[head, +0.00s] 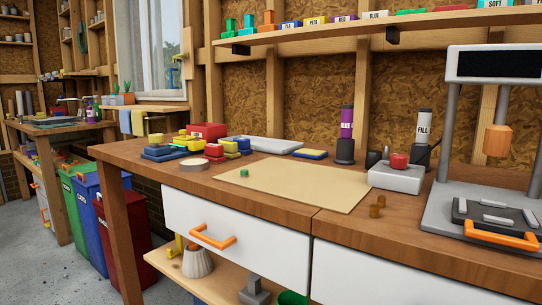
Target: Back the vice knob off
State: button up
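I cannot pick out a vice or its knob with certainty. A red round knob or button (399,160) sits on top of a pale grey box (396,177) on the workbench (290,225). A grey press-like machine (455,140) stands at the right end of the bench. It has an orange faceted part (497,140) hanging under its head and an orange handle (502,237) at the front of its base. A grey blocky item (254,291) on the lower shelf is partly cut off, and I cannot tell what it is. My gripper is not in view.
A tan mat (290,187) with a small green cube (244,173) covers the bench middle. Colored blocks and boxes crowd the bench's left. Bins (85,200) stand on the floor at left. Bare floor shows in front of them.

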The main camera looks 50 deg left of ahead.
aim_at(157, 138)
jog(key=u, duration=0.45)
jog(key=k, duration=1.1)
jog(key=u, duration=2.3)
jog(key=i, duration=1.3)
jog(key=u, duration=0.35)
jog(key=i, duration=1.25)
jog(key=z, duration=1.2)
jog(key=i, duration=0.7)
jog(key=z, duration=0.8)
